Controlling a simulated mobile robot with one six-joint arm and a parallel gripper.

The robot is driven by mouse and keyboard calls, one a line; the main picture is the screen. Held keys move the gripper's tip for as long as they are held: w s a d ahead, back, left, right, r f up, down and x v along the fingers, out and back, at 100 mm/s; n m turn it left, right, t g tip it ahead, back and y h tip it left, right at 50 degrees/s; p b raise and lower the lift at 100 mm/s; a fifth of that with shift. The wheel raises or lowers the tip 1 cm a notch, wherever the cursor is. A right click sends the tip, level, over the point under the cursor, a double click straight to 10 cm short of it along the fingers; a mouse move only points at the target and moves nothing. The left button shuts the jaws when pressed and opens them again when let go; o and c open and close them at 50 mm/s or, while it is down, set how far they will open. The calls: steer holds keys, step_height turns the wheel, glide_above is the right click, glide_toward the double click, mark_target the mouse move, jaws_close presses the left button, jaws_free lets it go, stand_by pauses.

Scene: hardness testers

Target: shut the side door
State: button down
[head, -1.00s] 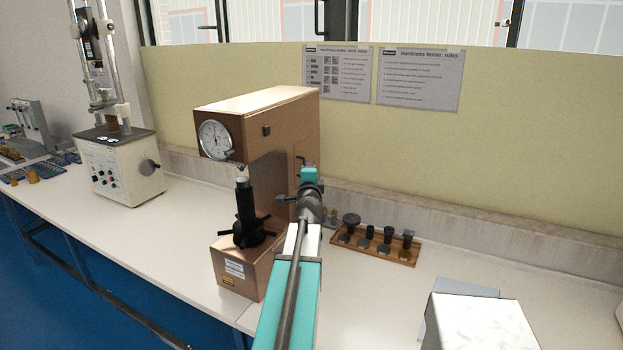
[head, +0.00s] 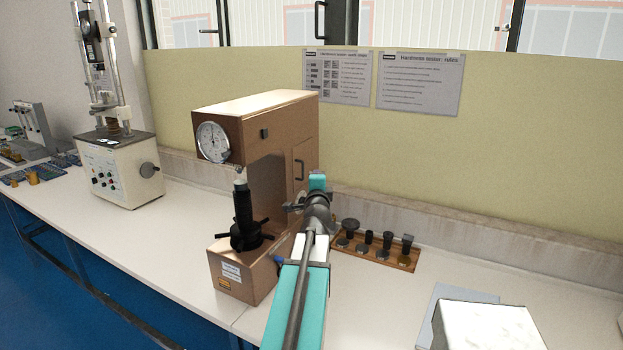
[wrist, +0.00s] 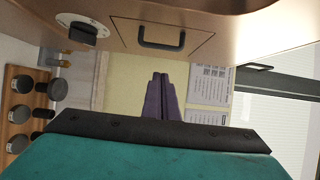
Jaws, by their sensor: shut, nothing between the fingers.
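The brown hardness tester (head: 222,128) stands on the bench with its dial facing front left. The side door (head: 305,160) is a rectangular panel on its right flank, with a dark handle (head: 299,170). The panel looks flush with the casing. In the wrist view the door (wrist: 190,42) lies at the top, its outline and handle (wrist: 162,40) in plain sight. My gripper (wrist: 161,80) is shut and empty, pointing toward the back wall, apart from the handle. In the head view my arm hides the fingers and the lower part of the tester's flank.
A wooden rack (head: 375,256) of dark anvils sits right of my arm. A white block (head: 487,326) is at the front right. Another tester (head: 124,170) stands at the left. The low back wall (head: 480,217) bounds the bench.

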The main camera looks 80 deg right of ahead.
steer(key=w+a+p, duration=0.6)
steer(key=w, duration=0.1)
steer(key=shift+w+a, duration=0.15)
steer(key=shift+a, duration=0.1)
stand_by(0.3)
stand_by(0.5)
